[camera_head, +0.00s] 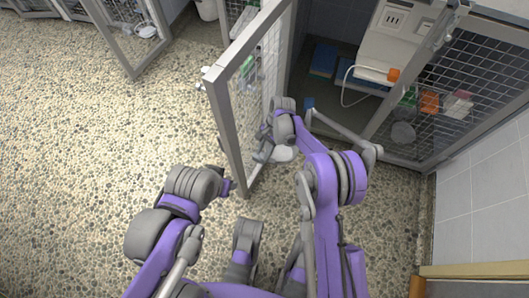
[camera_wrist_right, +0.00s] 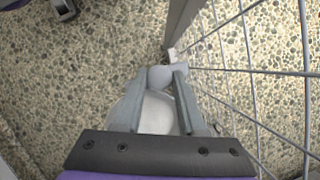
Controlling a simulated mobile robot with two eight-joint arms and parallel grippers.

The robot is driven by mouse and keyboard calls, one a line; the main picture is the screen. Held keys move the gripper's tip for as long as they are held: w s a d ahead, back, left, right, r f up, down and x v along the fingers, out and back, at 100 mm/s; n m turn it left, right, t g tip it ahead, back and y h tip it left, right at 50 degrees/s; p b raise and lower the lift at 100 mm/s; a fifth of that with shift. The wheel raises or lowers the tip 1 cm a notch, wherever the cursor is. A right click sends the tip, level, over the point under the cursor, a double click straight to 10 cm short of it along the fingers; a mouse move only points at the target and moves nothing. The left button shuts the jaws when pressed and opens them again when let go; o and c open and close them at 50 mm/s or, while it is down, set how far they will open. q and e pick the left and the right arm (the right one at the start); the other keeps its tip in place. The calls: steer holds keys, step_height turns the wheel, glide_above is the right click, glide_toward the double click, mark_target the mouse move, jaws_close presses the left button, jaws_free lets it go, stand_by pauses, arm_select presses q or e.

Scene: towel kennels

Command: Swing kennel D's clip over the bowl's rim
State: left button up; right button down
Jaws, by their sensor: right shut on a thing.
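The open mesh door (camera_head: 232,130) stands at the middle of the head view. A pale bowl (camera_head: 284,154) sits low on its mesh side, partly hidden by my right arm; the bowl (camera_wrist_right: 155,112) shows between the fingers in the wrist view. My right gripper (camera_wrist_right: 160,80) is shut on a rounded grey piece (camera_wrist_right: 160,76), apparently the clip, beside the door's post and mesh. Whether the clip lies over the bowl's rim cannot be told. My left gripper (camera_head: 228,186) is in front of the door, its fingers too small to read.
Behind the door is an open kennel with blue folded things (camera_head: 323,60) and a white unit (camera_head: 386,45) with an orange part. A mesh door (camera_head: 465,70) at right has a pale bowl (camera_head: 403,132) by it. Pebbled floor (camera_head: 90,150) at left is clear.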

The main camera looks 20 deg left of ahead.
steer(key=shift+a+n+h, duration=0.1)
steer(key=shift+n+h, duration=0.3)
steer(key=shift+n, duration=0.8)
steer(key=c, duration=0.5)
jaws_free()
steer(key=p+v, duration=0.2)
steer(key=v, duration=0.8)
steer(key=shift+w+r, duration=0.35)
